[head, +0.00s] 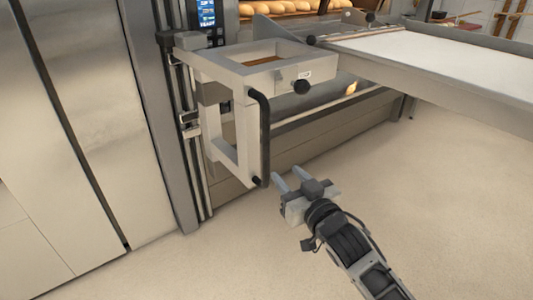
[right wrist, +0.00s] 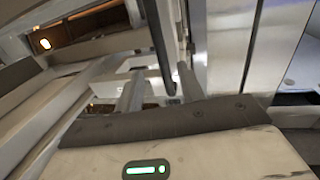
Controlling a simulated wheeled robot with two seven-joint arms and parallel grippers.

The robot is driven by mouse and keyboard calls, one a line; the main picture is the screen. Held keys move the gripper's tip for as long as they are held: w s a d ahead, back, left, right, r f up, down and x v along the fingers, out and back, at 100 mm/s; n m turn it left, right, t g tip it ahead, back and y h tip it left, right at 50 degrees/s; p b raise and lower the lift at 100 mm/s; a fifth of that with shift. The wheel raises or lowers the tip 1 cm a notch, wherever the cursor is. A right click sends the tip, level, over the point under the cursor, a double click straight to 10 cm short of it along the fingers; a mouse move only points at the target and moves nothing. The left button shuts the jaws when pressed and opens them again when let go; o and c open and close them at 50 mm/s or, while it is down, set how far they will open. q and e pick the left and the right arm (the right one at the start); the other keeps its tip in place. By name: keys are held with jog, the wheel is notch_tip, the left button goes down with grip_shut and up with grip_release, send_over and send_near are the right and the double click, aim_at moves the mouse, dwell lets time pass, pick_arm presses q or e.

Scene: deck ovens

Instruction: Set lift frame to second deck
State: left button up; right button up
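The lift frame (head: 228,75) is a pale grey metal bracket on a vertical rail in the head view. My right gripper (head: 287,171) is open and empty, just right of the handle's lower end. In the right wrist view the handle (right wrist: 160,45) appears between the two spread fingers of the gripper (right wrist: 158,88). I cannot tell whether it lies between them in depth. Its lower end is partly hidden there. My left gripper is not in view.
A loading table with a white top (head: 420,52) extends to the right of the frame. Behind stands the oven with loaves (head: 290,7) in an upper deck and a lit control display (head: 206,13). Steel panels (head: 90,120) stand left. The floor (head: 190,265) in front is clear.

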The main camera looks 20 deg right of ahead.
aim_at(268, 152)
jog(key=w, duration=0.4)
jog(key=w+a, duration=0.1)
jog(key=w, duration=0.2)
jog(key=w+a+b, duration=0.1)
jog(key=w, duration=0.3)
jog(key=shift+w, duration=0.35)
jog(key=shift+c, duration=0.3)
grip_shut()
jog(key=shift+d, duration=0.1)
